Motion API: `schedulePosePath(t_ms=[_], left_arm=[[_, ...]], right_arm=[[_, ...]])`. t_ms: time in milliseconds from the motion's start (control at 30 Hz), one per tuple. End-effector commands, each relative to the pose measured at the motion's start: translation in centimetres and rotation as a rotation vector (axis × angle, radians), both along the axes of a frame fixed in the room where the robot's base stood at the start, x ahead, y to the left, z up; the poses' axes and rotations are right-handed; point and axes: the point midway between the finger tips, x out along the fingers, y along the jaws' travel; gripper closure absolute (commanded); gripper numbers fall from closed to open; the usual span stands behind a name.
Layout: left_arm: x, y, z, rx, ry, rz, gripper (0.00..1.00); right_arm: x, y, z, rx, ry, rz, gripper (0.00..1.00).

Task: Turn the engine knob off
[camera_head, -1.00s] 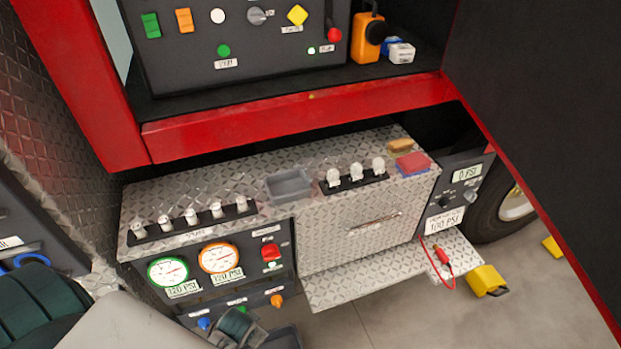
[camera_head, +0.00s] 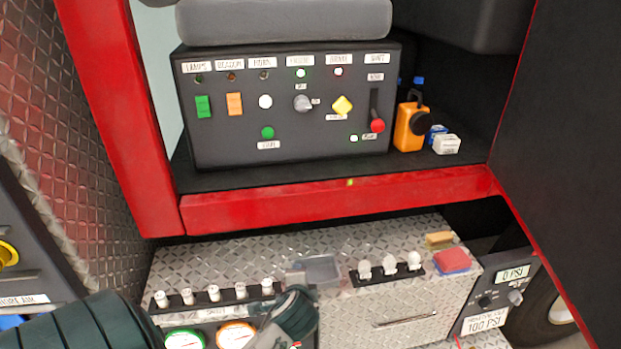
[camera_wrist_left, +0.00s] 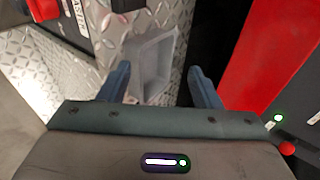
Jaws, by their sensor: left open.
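The engine knob (camera_head: 303,103) is a grey round knob on the dark control panel (camera_head: 220,147) inside the red-framed cab. The green light above it, under a label that seems to read ENGINE, is lit. My left gripper (camera_head: 298,300) is in front of the diamond-plate ledge, below and well apart from the knob. In the left wrist view its two fingers (camera_wrist_left: 160,86) are spread and empty, with a grey tray (camera_wrist_left: 152,66) beyond them. The knob is not seen in the wrist view. My right gripper is not in view.
The red sill (camera_head: 340,206) lies between the ledge and the panel. A yellow knob (camera_head: 343,105) and a red-tipped lever (camera_head: 377,125) are right of the engine knob. An orange container (camera_head: 411,128) stands beside the panel. White levers line the ledge (camera_head: 225,262).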

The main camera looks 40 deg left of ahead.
Motion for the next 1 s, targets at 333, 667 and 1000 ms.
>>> schedulePosePath(t_ms=[333, 667, 1000], left_arm=[[10.3, 6.4, 13.0, 0.776, 0.092, -0.129, 0.42], [15.6, 9.4, 26.5, 1.442, 0.392, -0.044, 0.42], [17.2, 11.0, 29.9, 1.555, 0.478, -0.010, 0.42]], right_arm=[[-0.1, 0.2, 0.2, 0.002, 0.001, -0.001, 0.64], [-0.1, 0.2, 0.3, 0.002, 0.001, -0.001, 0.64], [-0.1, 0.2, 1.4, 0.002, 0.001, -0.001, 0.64]])
